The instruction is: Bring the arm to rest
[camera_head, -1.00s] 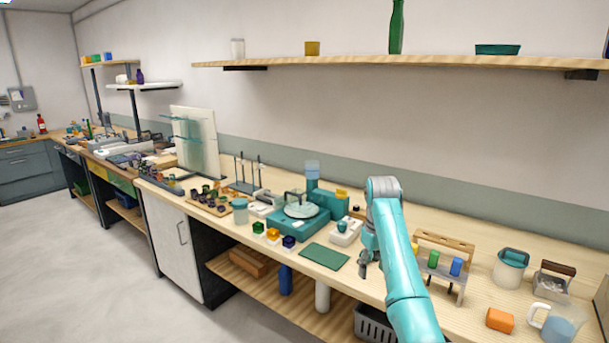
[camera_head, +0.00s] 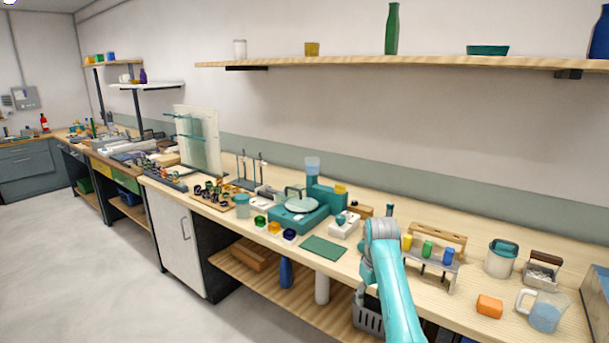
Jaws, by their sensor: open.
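My teal arm (camera_head: 396,298) reaches up from the bottom of the picture, with its grey joint in front of the bench, right of the green mat. My gripper (camera_head: 361,292) shows only as a small dark part left of the arm, by the bench's front edge. It is open, and I see nothing held in it. Its fingertips are small and partly hidden.
The green mat (camera_head: 323,248) lies left of the arm. A wooden rack (camera_head: 437,241) with coloured vials stands close to its right. A grey basket (camera_head: 367,318) sits below.

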